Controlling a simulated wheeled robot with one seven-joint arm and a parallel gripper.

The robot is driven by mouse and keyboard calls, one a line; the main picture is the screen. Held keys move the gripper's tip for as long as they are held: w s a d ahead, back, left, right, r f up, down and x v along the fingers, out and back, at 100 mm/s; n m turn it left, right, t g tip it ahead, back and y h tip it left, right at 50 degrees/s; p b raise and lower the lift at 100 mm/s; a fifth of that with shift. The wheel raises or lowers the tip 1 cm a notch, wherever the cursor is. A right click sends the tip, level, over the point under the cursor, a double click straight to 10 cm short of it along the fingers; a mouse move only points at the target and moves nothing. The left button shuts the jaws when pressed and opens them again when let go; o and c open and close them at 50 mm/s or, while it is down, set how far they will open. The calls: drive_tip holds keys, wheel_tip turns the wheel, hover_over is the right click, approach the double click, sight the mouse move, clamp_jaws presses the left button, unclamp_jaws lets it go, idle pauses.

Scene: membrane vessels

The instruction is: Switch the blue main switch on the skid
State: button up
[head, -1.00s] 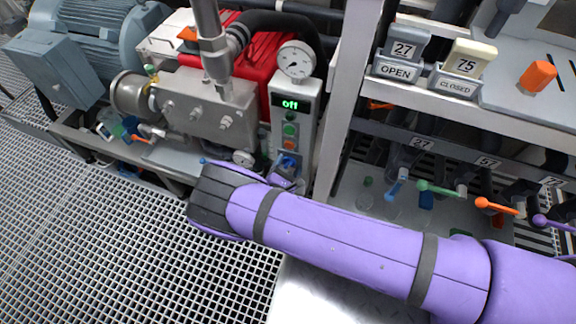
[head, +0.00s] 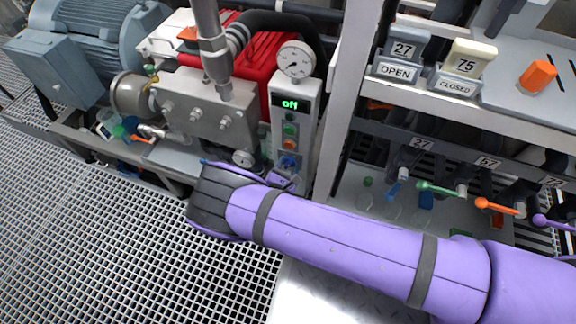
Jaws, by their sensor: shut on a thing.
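The blue main switch (head: 288,161) is at the bottom of the grey control panel (head: 308,120) on the skid, below a green and an orange button. My own arm hides most of the gripper, and the exact contact of the fingers is not clear.
A round gauge (head: 295,60) sits atop the panel, and a smaller gauge (head: 243,158) is left of it. The steel pump block (head: 205,108) stands left. A white frame post (head: 340,100) and a rack with coloured valve levers (head: 437,188) are right. Grating floor is free at lower left.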

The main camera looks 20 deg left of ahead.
drive_tip(key=n, duration=0.5)
drive_tip(key=shift+a, duration=0.15)
drive_tip(key=n, duration=0.5)
drive_tip(key=shift+a+f, duration=0.1)
drive_tip(key=shift+a, duration=0.05)
drive_tip(key=shift+n, duration=0.4)
drive_tip(key=o, duration=0.8)
drive_tip(key=shift+o, duration=0.2)
drive_tip(key=s, duration=1)
drive_tip(key=shift+s+a, duration=0.4)
drive_tip(key=shift+a, duration=0.05)
